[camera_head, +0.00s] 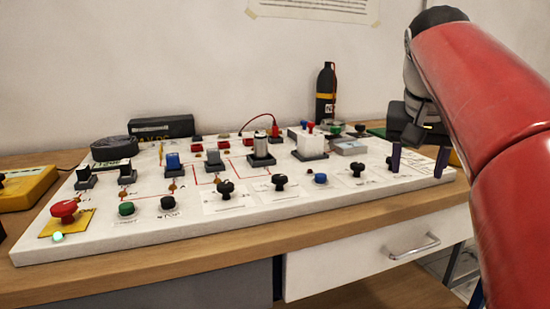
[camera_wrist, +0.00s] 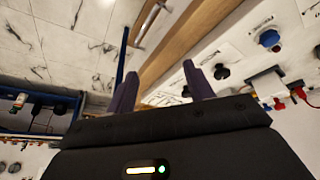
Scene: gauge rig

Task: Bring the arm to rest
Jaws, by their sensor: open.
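My red arm comes in from the right in the head view and bends down at the back right. My gripper (camera_head: 418,160) hangs over the right end of the white panel board (camera_head: 300,208), with its two dark purple fingers apart. In the wrist view the fingers of my gripper (camera_wrist: 160,72) are spread with nothing between them. I cannot tell whether the fingertips touch the board.
The board carries several knobs, switches and a red mushroom button (camera_head: 64,210). It lies on a wooden bench (camera_head: 230,242) with a white drawer (camera_head: 375,255) below. A black bottle (camera_head: 326,95) stands behind. A yellow box (camera_head: 25,187) is at the left. The air above the board's left half is clear.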

